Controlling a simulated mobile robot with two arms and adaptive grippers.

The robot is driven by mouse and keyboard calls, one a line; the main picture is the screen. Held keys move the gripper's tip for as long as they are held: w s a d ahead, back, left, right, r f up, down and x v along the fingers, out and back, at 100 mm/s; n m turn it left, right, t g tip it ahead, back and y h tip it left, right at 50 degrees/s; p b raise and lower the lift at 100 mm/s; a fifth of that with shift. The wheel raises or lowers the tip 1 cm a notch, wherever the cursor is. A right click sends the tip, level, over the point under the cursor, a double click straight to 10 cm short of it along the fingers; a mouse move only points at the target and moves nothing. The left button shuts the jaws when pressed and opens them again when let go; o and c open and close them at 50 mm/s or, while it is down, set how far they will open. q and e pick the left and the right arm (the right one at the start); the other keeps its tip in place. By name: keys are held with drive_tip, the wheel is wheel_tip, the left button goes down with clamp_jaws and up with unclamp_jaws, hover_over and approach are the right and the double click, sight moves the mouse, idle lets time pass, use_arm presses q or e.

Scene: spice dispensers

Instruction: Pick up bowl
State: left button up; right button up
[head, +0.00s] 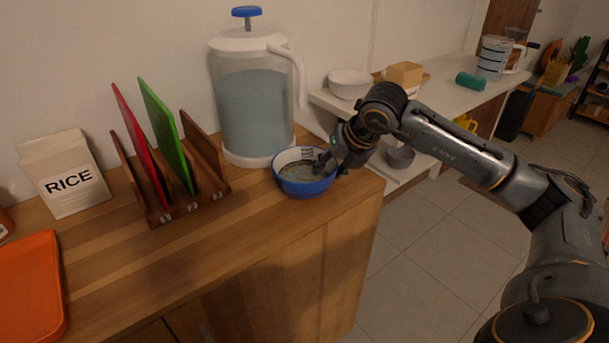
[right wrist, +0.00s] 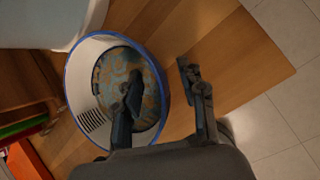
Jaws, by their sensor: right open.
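The bowl (head: 303,183) is blue outside with a white inside, and stands upright near the right end of the wooden counter, in front of the water dispenser. My right gripper (head: 327,161) is at the bowl's right rim. In the right wrist view the bowl (right wrist: 84,93) shows a patterned bottom. There my right gripper (right wrist: 160,85) is open, with one finger over the inside of the bowl and the other outside it, so the rim lies between them. I cannot tell whether either finger touches the bowl. My left gripper is not in view.
A large water dispenser (head: 253,105) stands close behind the bowl. A wooden rack (head: 205,165) with red and green boards is to the left, then a rice bag (head: 68,173) and an orange tray (head: 32,290). The counter's right edge is close to the bowl.

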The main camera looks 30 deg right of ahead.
drive_tip(key=shift+c, duration=0.4)
clamp_jaws()
drive_tip(key=shift+r, duration=0.2)
